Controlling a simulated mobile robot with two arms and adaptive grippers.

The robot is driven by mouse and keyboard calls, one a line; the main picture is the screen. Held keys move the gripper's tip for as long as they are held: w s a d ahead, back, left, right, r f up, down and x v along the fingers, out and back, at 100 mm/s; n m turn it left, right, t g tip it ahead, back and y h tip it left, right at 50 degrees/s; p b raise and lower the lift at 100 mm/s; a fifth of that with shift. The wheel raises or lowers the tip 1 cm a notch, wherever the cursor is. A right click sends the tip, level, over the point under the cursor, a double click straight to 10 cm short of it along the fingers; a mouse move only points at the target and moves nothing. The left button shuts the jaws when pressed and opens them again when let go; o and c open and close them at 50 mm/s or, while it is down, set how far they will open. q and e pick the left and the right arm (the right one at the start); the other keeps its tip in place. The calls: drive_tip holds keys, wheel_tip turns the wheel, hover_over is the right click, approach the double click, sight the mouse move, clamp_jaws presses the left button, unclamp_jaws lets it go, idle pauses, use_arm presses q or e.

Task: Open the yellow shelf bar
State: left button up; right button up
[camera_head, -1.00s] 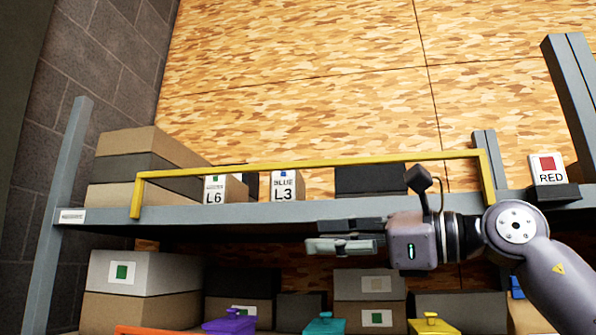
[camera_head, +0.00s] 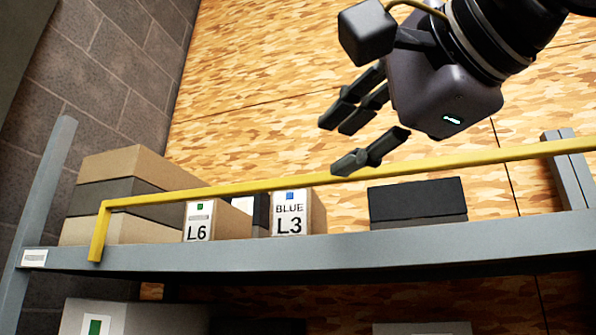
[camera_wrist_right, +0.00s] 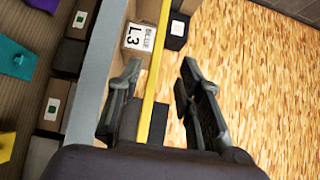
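The yellow shelf bar (camera_head: 250,187) runs across the front of the grey shelf, its left end bent down to the shelf edge. Its right end is outside the head view. My right gripper (camera_head: 342,145) is open and empty, with its fingers spread just above the bar. In the right wrist view the bar (camera_wrist_right: 157,70) runs between the two spread fingers and appears untouched. My left gripper is not in view.
Behind the bar on the shelf (camera_head: 330,252) stand the L6 box (camera_head: 197,222), the BLUE L3 box (camera_head: 290,213), a black box (camera_head: 418,202) and stacked boxes (camera_head: 130,197) at left. A patterned wood wall is behind.

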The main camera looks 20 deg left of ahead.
sight(300, 178)
drive_tip(key=p+x, duration=0.4)
drive_tip(key=x, duration=0.8)
drive_tip(key=shift+w+p, duration=0.1)
drive_tip(key=shift+p, duration=0.2)
drive_tip(key=shift+w+a+f, duration=0.1)
drive_tip(key=shift+w+a, duration=0.3)
drive_tip(key=shift+w, duration=0.05)
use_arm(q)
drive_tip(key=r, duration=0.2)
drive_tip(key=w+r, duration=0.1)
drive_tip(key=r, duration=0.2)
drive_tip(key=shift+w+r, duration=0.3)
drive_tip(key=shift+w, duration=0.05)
use_arm(e)
drive_tip(key=shift+d, duration=0.1)
drive_tip(key=shift+c, duration=0.5)
drive_tip(key=shift+c, duration=0.6)
clamp_jaws()
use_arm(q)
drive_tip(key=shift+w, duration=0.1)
